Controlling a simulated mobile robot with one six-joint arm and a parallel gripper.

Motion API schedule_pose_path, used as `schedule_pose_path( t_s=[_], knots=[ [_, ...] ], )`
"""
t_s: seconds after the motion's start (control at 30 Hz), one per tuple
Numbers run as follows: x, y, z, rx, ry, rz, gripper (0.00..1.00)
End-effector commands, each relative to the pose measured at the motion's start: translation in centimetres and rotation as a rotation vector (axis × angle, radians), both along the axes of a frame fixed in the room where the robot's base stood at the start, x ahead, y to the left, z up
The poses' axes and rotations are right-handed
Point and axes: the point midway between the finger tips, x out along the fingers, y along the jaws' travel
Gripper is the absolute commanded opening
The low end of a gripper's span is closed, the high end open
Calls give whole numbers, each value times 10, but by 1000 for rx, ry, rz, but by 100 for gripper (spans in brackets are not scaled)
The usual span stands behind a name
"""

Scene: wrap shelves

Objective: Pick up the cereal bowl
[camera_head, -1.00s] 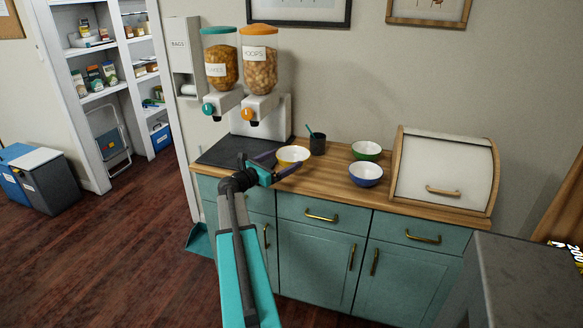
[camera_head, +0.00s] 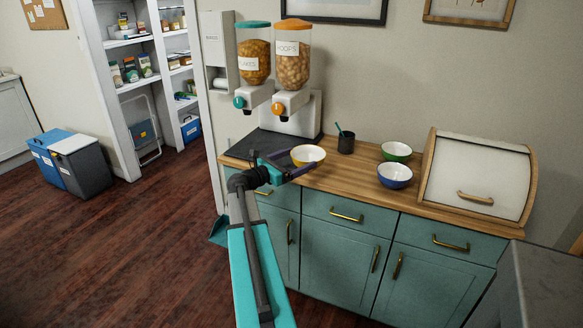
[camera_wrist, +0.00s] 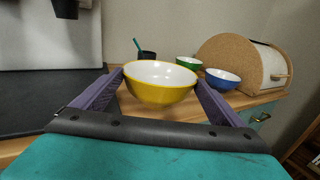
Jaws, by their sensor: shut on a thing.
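A yellow bowl with a white inside (camera_head: 308,154) is at the left part of the wooden counter in the head view. My gripper (camera_head: 296,166) is shut on it. In the wrist view the yellow bowl (camera_wrist: 160,84) sits upright between the two purple fingers, which touch its sides. It looks empty. I cannot tell whether its base is clear of the counter. A green bowl (camera_head: 397,152) and a blue bowl (camera_head: 395,176) stand farther right on the counter.
A dark cup with a teal utensil (camera_head: 346,144) stands behind the yellow bowl. Two cereal dispensers (camera_head: 292,70) stand at the back left over a dark mat. A bread box (camera_head: 478,175) fills the counter's right end. Wooden counter (camera_head: 350,182) is clear between the bowls.

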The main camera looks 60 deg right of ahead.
Motion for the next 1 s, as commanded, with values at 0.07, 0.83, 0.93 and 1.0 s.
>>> schedule_pose_path(
  t_s=[0.07,0.83,0.93,1.0],
  knots=[
    [0,0,1,-1,0,0,53],
    [117,106,11,2,0,187,53],
    [139,133,14,3,-1,229,53],
    [154,151,15,3,-1,258,53]
  ],
)
